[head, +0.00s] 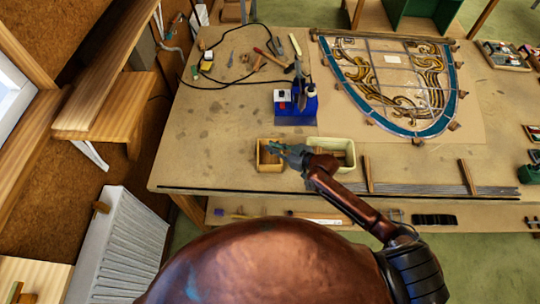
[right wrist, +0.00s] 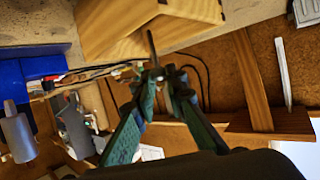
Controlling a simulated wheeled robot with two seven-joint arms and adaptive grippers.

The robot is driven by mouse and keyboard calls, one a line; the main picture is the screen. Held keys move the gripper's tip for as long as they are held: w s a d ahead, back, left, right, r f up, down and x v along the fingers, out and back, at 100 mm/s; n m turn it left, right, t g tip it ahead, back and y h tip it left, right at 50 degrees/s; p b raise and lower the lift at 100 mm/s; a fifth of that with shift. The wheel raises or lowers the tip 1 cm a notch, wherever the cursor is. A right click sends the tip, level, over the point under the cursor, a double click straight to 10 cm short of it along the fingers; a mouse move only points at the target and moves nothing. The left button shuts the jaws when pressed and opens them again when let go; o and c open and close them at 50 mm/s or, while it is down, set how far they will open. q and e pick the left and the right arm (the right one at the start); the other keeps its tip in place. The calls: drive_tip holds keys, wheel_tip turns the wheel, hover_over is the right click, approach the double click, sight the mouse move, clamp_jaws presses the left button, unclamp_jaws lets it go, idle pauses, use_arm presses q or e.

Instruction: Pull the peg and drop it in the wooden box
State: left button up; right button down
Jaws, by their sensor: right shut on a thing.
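My right gripper (head: 281,149) is at the right side of the small wooden box (head: 261,166) near the table's front edge, its fingers pointing left over it. In the right wrist view its fingertips (right wrist: 160,76) are closed on a thin dark peg (right wrist: 152,46), which sticks out past them. The wooden box (right wrist: 112,22) shows just beyond the peg in that view. In the head view the peg is too small to make out. The leaded panel (head: 392,62) lies at the right, with several small brown blocks around its rim. My left gripper is not in view.
A cream tray (head: 341,142) stands right of the box, partly under my right arm. A blue stand (head: 297,117) with tools is behind the box. Long strips (head: 420,189) lie at the front right. The table left of the box is clear.

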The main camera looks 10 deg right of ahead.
drive_tip(key=b, duration=0.3)
hover_over(273, 160)
drive_tip(key=shift+f, duration=2.3)
idle(0.5)
drive_tip(key=c, duration=1.9)
unclamp_jaws()
drive_tip(key=shift+a, duration=0.1)
drive_tip(key=shift+s, duration=0.1)
drive_tip(key=v, duration=1.2)
drive_tip(key=shift+r, duration=0.15)
